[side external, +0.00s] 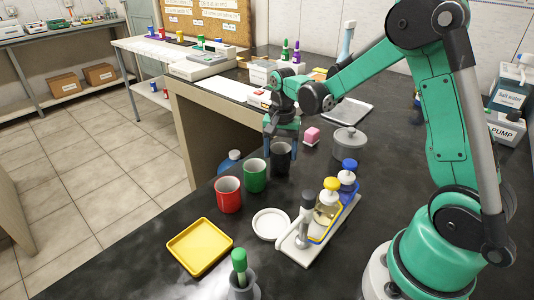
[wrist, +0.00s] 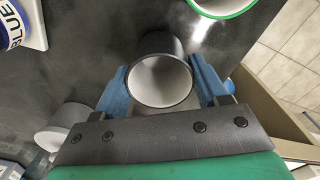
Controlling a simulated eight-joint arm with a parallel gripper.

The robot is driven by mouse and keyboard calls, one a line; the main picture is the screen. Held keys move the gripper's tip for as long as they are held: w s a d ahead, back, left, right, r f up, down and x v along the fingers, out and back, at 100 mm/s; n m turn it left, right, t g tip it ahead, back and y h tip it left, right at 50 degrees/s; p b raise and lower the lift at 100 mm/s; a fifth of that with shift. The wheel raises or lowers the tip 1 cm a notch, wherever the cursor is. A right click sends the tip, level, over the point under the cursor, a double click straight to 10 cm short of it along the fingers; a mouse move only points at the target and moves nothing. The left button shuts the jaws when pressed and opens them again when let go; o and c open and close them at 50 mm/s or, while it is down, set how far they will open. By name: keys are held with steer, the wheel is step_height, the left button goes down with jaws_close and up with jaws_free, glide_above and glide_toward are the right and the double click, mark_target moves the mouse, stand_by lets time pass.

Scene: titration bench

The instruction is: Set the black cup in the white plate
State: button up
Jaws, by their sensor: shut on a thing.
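The black cup (side external: 280,160) stands upright at the back end of a row of cups near the bench's left edge. In the wrist view the black cup (wrist: 161,78) shows its pale inside, with a blue finger on each side. My gripper (side external: 280,143) is over the cup, its fingers shut on the cup's sides; it also shows in the wrist view (wrist: 161,84). I cannot tell whether the cup touches the bench. The white plate (side external: 271,224) lies empty on the bench, in front of the cups, and is not clearly visible in the wrist view.
A green cup (side external: 255,177) and a red cup (side external: 228,195) stand between the black cup and a yellow tray (side external: 199,247). A bottle rack (side external: 318,234) is right of the plate.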

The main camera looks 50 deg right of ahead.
steer(key=shift+r, duration=2.25)
steer(key=shift+r, duration=0.1)
step_height(320, 180, up, 6)
steer(key=f, duration=0.1)
steer(key=s+a+n, duration=0.5)
steer(key=s+a, duration=0.4)
steer(key=a, duration=0.5)
steer(key=shift+f, duration=4.35)
steer(key=shift+f, duration=0.75)
